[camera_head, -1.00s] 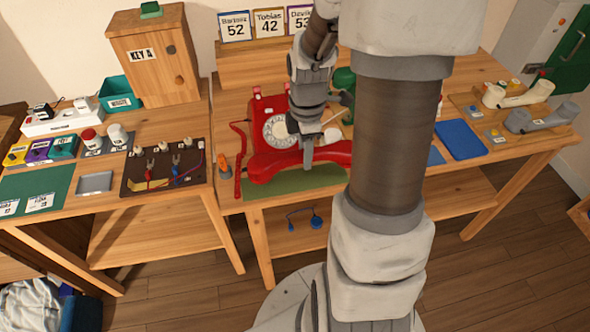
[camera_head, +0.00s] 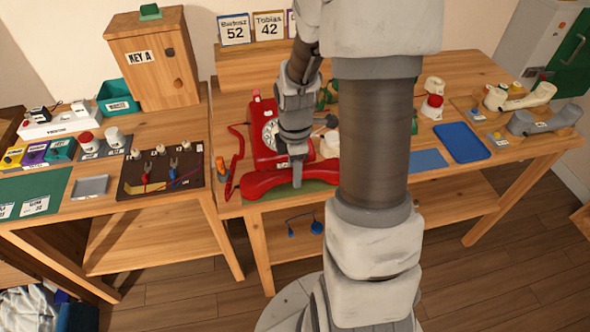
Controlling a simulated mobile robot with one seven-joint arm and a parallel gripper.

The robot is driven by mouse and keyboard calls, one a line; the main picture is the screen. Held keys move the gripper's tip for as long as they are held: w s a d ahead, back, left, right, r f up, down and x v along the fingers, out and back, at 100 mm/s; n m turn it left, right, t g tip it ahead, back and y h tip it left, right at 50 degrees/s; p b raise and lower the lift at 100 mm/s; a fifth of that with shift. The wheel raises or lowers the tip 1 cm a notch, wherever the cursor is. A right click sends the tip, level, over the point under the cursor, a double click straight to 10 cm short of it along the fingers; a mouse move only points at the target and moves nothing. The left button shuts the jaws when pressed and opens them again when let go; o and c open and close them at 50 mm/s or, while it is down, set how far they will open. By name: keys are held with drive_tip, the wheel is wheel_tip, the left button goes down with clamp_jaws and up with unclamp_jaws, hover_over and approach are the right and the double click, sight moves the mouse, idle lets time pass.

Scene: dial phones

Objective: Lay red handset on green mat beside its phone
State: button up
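The red handset (camera_head: 263,182) lies across the green mat (camera_head: 290,195) in the view, in front of the red phone (camera_head: 264,140). My gripper (camera_head: 297,180) points down on the handset's middle and appears shut on it; the fingertips are partly hidden. I cannot tell whether the handset touches the mat or hovers just above it. Its right end is close to my arm, and most of the mat is hidden beneath it. A red cord (camera_head: 233,165) runs down the phone's left side.
An orange-handled tool (camera_head: 221,168) stands left of the handset. My arm hides part of the table's middle. A board with wires (camera_head: 160,172) is on the left table.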

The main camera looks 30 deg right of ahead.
drive_tip(key=o, duration=0.3)
drive_tip(key=shift+r, duration=0.1)
wheel_tip(320, 180, up, 12)
drive_tip(key=p, duration=0.3)
drive_tip(key=shift+r, duration=0.1)
idle(0.4)
